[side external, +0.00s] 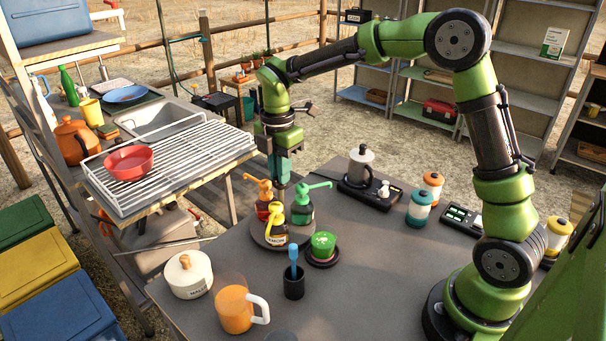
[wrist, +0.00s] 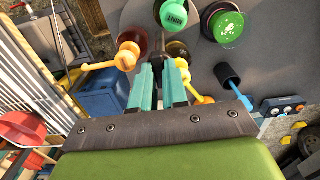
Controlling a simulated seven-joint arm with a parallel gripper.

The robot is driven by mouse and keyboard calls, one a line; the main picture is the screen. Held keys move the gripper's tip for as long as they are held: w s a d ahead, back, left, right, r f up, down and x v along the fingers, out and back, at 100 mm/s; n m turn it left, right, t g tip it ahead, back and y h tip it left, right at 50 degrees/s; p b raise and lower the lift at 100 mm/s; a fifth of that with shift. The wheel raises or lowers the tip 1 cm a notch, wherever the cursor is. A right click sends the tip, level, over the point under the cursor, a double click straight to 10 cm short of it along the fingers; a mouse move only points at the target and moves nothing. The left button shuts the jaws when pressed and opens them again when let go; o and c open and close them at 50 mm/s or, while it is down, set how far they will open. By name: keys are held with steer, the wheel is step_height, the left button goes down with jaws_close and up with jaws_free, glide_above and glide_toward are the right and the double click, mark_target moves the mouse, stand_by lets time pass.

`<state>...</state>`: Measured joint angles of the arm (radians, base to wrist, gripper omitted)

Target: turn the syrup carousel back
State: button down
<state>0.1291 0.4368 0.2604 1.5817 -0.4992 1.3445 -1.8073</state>
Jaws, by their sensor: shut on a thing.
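The syrup carousel (side external: 256,235) is a round dark turntable on the grey table. It bears three pump bottles: a red one with an orange pump (side external: 264,203), a green-pump mint bottle (side external: 302,209) and a yellow-pump bottle (side external: 275,229). My gripper (side external: 283,180) points down over the carousel's middle, its teal fingers among the bottles. It is shut on part of the carousel, apparently its centre post, though the bottles and fingers hide the grip. In the wrist view, the fingers (wrist: 162,75) lie between the orange pump on the left and the yellow pump on the right.
A green tub on a dark saucer (side external: 322,247) and a black cup with a blue utensil (side external: 293,284) stand close by at the right and front. A white jar (side external: 188,273) and an orange mug (side external: 236,308) are in front. Clear table lies right of the saucer.

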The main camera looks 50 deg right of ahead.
stand_by(0.4)
steer(key=c, duration=1.1)
jaws_free()
steer(key=shift+c, duration=0.2)
step_height(320, 180, up, 17)
